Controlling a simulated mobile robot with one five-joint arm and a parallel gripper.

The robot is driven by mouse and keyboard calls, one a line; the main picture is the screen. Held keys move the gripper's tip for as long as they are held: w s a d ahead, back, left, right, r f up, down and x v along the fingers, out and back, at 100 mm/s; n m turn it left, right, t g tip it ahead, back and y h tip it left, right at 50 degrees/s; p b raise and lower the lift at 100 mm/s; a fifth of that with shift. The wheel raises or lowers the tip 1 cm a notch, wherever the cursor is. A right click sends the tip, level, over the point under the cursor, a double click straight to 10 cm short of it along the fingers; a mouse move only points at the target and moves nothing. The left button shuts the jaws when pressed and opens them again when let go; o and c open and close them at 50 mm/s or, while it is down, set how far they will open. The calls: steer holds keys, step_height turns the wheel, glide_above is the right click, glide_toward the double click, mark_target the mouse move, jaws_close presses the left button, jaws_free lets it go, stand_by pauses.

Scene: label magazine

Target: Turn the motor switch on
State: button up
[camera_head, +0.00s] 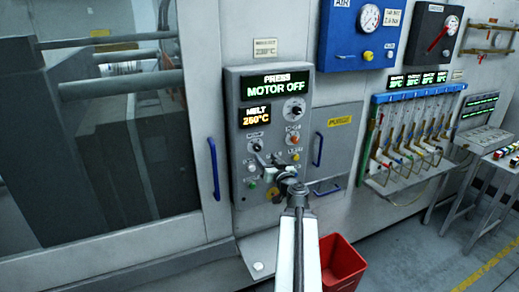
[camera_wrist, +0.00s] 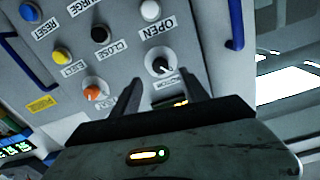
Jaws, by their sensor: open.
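The motor switch is a dark rotary knob on a white round plate (camera_head: 257,146), on the left of the grey control panel (camera_head: 237,160). The display above it (camera_head: 276,85) reads PRESS MOTOR OFF. In the wrist view the panel appears upside down, and the motor switch (camera_wrist: 160,64) shows just beyond my fingertips, roughly between them in line of sight. My gripper (camera_wrist: 163,87) is open and empty, pointing at the panel. In the head view my gripper (camera_head: 277,168) is in front of the lower panel and hides part of it. I cannot tell any contact with the switch.
An orange knob (camera_wrist: 95,92), a white button (camera_wrist: 150,10), a black button (camera_wrist: 101,34), a yellow button (camera_wrist: 62,54) and a blue button (camera_wrist: 29,11) surround the switch. A blue door handle (camera_head: 214,168) is left of the panel. A red bin (camera_head: 343,260) stands below right.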

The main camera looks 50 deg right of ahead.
mark_target(258, 149)
steer(key=x, duration=0.7)
steer(key=shift+w, duration=0.35)
jaws_close()
